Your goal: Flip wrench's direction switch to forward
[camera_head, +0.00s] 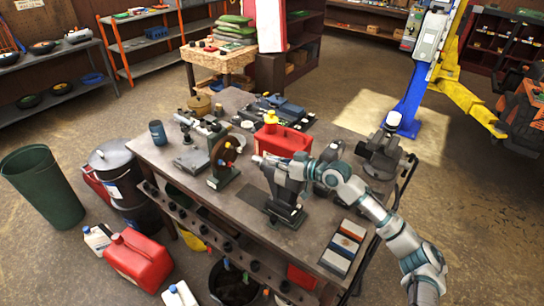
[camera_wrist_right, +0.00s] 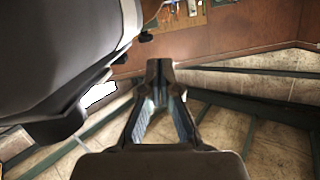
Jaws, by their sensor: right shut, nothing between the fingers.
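The wrench (camera_head: 287,180), a grey and black power tool, stands upright on a dark base on the workbench (camera_head: 250,229). My right arm comes in from the right, and my right gripper (camera_head: 325,176) is close beside the wrench's right side. In the right wrist view, the gripper's fingers (camera_wrist_right: 160,72) are shut together at the tips with nothing between them. A large dark grey body, apparently the wrench (camera_wrist_right: 65,60), fills the upper left, apart from the fingertips. I cannot make out the direction switch for certain. My left gripper is out of view.
A red toolbox (camera_head: 283,141) is behind the wrench, and a wheel-like tool (camera_head: 222,160) stands to its left. A vise (camera_head: 382,155) is at the bench's right corner. Small coloured boxes (camera_head: 345,246) lie at the front right. The bench front left of them is mostly clear.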

